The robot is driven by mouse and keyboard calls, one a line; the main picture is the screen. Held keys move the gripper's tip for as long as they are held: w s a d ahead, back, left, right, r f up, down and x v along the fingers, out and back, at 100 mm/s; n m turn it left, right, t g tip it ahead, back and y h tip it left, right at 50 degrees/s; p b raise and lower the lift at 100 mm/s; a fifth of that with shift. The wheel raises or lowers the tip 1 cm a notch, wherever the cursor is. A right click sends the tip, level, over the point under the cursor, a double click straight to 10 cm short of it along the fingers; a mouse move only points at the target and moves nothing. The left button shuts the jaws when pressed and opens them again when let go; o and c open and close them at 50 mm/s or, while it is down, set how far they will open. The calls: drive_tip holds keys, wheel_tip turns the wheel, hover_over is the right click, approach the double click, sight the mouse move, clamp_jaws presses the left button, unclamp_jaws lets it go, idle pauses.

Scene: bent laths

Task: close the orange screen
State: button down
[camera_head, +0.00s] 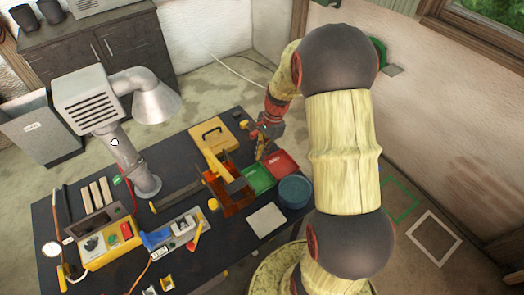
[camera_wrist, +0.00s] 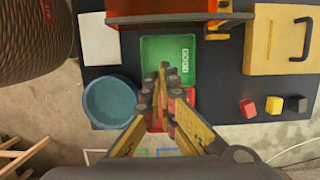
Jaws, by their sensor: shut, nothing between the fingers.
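The orange screen (camera_head: 226,200) is a see-through orange piece at the middle of the dark bench, with yellow and dark parts on it. Its orange edge also shows at the top of the wrist view (camera_wrist: 160,17), where most of it is cut off. Whether it stands open cannot be told. My gripper (camera_head: 260,154) is to the right of the screen and apart from it. In the wrist view my gripper (camera_wrist: 164,68) is shut and empty, over the green and red trays, with its fingertips pointing toward the screen.
A green tray (camera_head: 258,179), a red tray (camera_head: 283,163) and a blue round tub (camera_head: 295,191) lie right of the screen. A yellow case (camera_head: 211,134) lies behind it. A grey fume hood (camera_head: 120,140) stands left. Small cubes (camera_wrist: 273,105) sit near the bench edge.

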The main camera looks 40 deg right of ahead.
drive_tip(key=a+f, duration=0.5)
drive_tip(key=shift+a+f, duration=0.15)
drive_tip(key=shift+a, duration=0.1)
idle(0.3)
drive_tip(key=a+p, duration=0.4)
drive_tip(key=a, duration=1.7)
drive_tip(key=shift+a, duration=0.25)
